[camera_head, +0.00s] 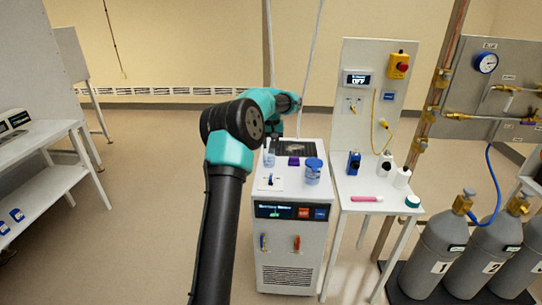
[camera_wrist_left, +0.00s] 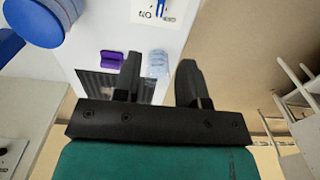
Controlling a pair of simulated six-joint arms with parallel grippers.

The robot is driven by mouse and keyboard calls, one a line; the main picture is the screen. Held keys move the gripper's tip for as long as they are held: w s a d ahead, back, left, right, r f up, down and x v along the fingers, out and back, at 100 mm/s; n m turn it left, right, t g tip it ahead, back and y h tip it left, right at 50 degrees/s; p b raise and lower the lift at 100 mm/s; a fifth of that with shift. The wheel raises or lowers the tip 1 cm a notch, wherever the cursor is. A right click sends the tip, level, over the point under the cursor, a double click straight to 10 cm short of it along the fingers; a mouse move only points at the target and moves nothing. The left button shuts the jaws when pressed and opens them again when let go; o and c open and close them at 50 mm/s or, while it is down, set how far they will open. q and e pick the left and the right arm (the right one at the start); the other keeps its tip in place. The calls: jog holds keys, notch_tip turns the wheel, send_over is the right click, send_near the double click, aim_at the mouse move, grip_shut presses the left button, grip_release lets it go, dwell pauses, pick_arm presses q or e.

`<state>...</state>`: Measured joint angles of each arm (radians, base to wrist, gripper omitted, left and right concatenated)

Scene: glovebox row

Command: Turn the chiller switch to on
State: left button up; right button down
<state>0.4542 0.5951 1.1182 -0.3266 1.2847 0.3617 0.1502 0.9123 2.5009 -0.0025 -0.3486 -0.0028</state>
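The white floor cabinet (camera_head: 290,240), apparently the chiller, stands in the middle of the head view. A small switch with a blue lever (camera_head: 270,180) sits on a white label plate on its top. In the left wrist view, part of the switch plate (camera_wrist_left: 155,12) shows at the top edge, with lettering that seems to include ON; the lever is cut off. My left gripper (camera_wrist_left: 160,82) is open and empty, above the cabinet's rear part and apart from the switch. In the head view my arm partly hides it. My right gripper is not in view.
A blue-lidded jar (camera_head: 312,172), a clear bottle (camera_head: 269,157) and a purple block (camera_head: 293,161) stand on the cabinet top near the switch. A side table (camera_head: 372,206) with bottles and a panel with a display reading OFF (camera_head: 358,79) is to the right. Gas cylinders (camera_head: 440,250) stand further right.

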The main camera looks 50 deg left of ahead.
pick_arm(q)
jog(key=shift+r, duration=1.45)
jog(key=w+d+f+t, duration=0.1)
jog(key=d+f, duration=0.3)
jog(key=w+d+f+m+t+h, duration=0.1)
jog(key=d+f, duration=0.4)
jog(key=w+d+f+m+h, duration=0.1)
jog(key=d+f, duration=0.4)
jog(key=shift+w+f+t, duration=0.2)
jog(key=shift+w+t, duration=0.1)
jog(key=shift+t, duration=0.1)
jog(key=s+d+f+h, duration=0.1)
jog(key=s+d+f, duration=0.3)
jog(key=d+f, duration=0.8)
jog(key=s+d+f+m, duration=0.1)
jog(key=s+d+f, duration=0.3)
jog(key=s+d, duration=0.2)
jog(key=s+d+f+m+g, duration=0.1)
jog(key=s+d+f+m, duration=0.1)
jog(key=s+d+f, duration=0.3)
jog(key=s+d+f+m+g, duration=0.1)
jog(key=s+d+f, duration=0.3)
jog(key=s+d, duration=0.3)
jog(key=s, duration=0.5)
jog(key=shift+s+d+f+m+h, duration=0.15)
jog(key=shift+s+d+m+h, duration=0.15)
jog(key=shift+d+m+h, duration=0.1)
jog(key=shift+o, duration=0.3)
